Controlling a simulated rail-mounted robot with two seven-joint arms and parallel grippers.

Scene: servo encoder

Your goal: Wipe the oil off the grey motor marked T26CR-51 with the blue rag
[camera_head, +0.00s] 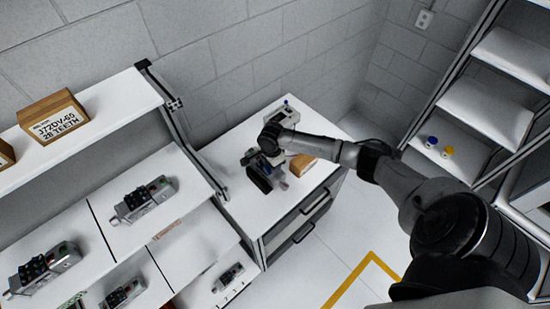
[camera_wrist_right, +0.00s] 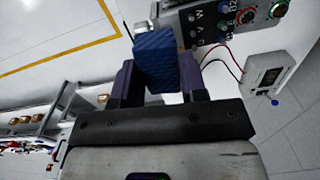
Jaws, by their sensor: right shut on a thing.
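My right gripper (camera_wrist_right: 158,76) is shut on the blue rag (camera_wrist_right: 155,50), a textured blue pad standing out between the two fingers. A grey motor (camera_wrist_right: 210,25) with lettered, coloured connectors lies just beyond the rag in the right wrist view. I cannot tell whether the rag touches it. In the head view my right gripper (camera_head: 268,163) is low over the white cabinet top (camera_head: 235,150), at a dark part of the motor (camera_head: 258,178). The gripper and wrist hide much of the motor. Its marking and any oil cannot be made out. My left gripper is out of view.
A meter box (camera_wrist_right: 268,82) with red and black wires stands beside the motor. A brown block (camera_head: 303,164) lies near the gripper. Shelves at left hold similar motors (camera_head: 145,199) and a cardboard box (camera_head: 53,116). Blue and yellow-topped jars (camera_head: 431,142) stand on the right rack.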

